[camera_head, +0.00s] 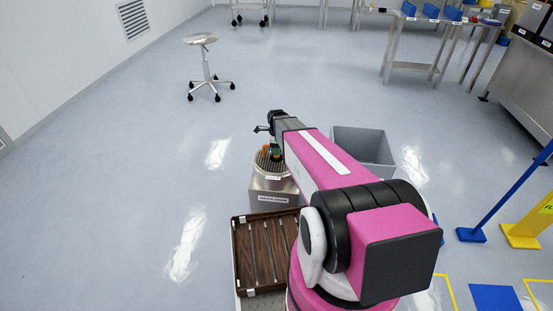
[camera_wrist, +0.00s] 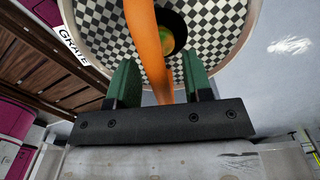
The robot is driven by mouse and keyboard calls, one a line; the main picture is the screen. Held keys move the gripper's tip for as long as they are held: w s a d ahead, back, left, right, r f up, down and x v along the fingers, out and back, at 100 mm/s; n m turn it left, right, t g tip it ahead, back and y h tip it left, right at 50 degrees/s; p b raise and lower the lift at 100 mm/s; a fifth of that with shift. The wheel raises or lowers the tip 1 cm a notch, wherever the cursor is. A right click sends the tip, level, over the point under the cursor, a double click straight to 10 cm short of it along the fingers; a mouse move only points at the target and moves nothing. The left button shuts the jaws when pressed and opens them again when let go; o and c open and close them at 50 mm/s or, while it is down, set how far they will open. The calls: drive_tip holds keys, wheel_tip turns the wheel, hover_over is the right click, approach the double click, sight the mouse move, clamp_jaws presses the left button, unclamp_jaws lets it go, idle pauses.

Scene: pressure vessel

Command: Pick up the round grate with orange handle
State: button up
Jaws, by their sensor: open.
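The round grate (camera_wrist: 100,31) shows in the wrist view as a checkered black-and-white disc inside a pale rim labelled "GRATE". Its orange handle (camera_wrist: 147,40) runs upward from between the jaws, past a dark round opening at the grate's middle. My gripper (camera_wrist: 156,75) is open, with one green finger on each side of the handle and visible gaps to it. In the head view the grate (camera_head: 263,164) sits on top of a metal pedestal (camera_head: 272,192), and my gripper and arm hide part of it.
A brown tray with metal rods (camera_head: 236,258) lies in front of the pedestal. A grey open bin (camera_head: 390,147) stands behind my arm to the right. A wheeled stool (camera_head: 205,70) stands farther back. The floor left of the pedestal is clear.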

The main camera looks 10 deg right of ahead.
drive_tip(key=shift+f, duration=0.65)
drive_tip(key=shift+f, duration=0.25)
drive_tip(key=shift+c, duration=0.3)
clamp_jaws()
